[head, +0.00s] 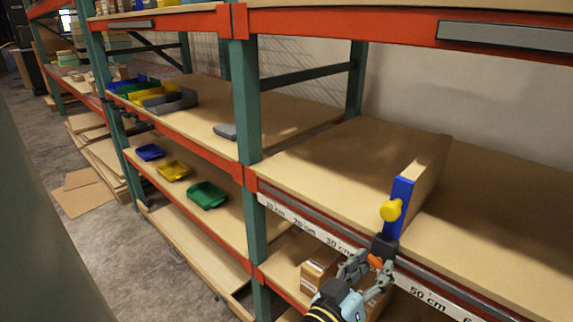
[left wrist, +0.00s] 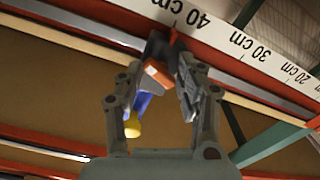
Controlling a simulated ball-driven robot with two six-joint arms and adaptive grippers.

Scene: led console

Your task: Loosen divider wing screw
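A divider stands upright on the shelf: a wooden board (head: 428,168) with a blue front end (head: 399,190), a yellow knob (head: 391,210) and a dark clamp block (head: 384,246) at the shelf's front rail. An orange wing screw (head: 375,261) sits low on the clamp. My left gripper (head: 373,263) is at the clamp, one finger on each side of the screw. In the left wrist view the orange screw (left wrist: 157,73) shows between the fingers; whether they press on it is unclear. The yellow knob (left wrist: 132,129) shows beyond the left finger. My right gripper is not in view.
A white centimetre scale (head: 330,240) runs along the rail. Cardboard boxes (head: 316,272) stand on the shelf below, close to my left gripper. A green upright post (head: 248,125) is to the left. Blue, yellow and green bins (head: 206,196) lie in the left bay.

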